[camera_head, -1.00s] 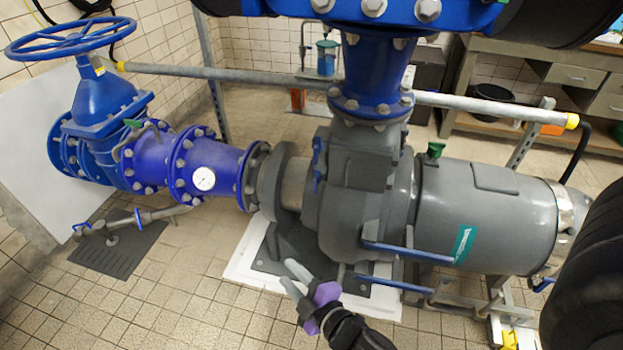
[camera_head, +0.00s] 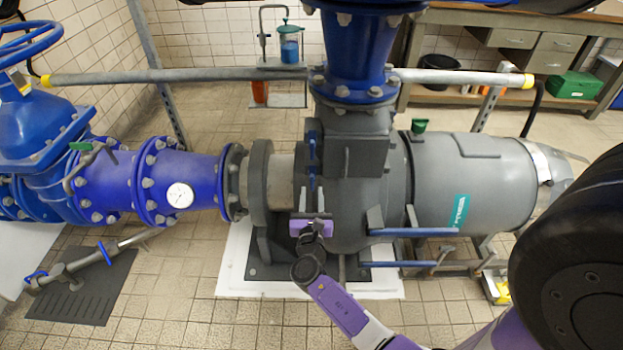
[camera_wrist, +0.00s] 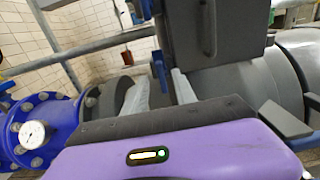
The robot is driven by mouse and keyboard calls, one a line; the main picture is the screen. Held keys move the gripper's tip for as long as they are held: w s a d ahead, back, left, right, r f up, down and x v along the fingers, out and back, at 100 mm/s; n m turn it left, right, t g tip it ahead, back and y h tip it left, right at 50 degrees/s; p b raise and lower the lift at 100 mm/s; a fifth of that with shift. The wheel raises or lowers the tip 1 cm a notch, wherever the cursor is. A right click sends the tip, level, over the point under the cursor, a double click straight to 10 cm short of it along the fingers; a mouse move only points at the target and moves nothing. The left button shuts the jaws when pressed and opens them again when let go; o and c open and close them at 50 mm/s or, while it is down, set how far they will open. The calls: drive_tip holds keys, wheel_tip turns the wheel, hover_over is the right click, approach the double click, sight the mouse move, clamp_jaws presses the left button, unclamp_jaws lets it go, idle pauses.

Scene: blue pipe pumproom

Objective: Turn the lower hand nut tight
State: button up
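Two small blue hand nuts sit one above the other on the left side of the grey pump casing in the head view. The upper hand nut (camera_head: 312,146) is narrow and upright. The lower hand nut (camera_head: 312,183) is just below it. My gripper (camera_head: 311,214) is under the lower hand nut, in front of the casing. In the wrist view, the two pale fingers of my gripper (camera_wrist: 162,80) stand apart. A blue piece, apparently the lower hand nut (camera_wrist: 158,68), shows between and beyond their tips. I cannot tell whether they touch it.
Blue bars (camera_head: 412,232) project from the pump at right of my gripper. A blue pipe with a gauge (camera_head: 180,195) lies left. A grey rail (camera_head: 200,75) crosses behind. A dark block (camera_wrist: 240,30) stands close at upper right in the wrist view.

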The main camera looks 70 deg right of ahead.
sight(312, 181)
drive_tip(key=x, duration=0.6)
drive_tip(key=shift+w+d, duration=0.1)
drive_tip(key=shift+d, duration=0.2)
drive_tip(key=shift+c, duration=0.4)
clamp_jaws()
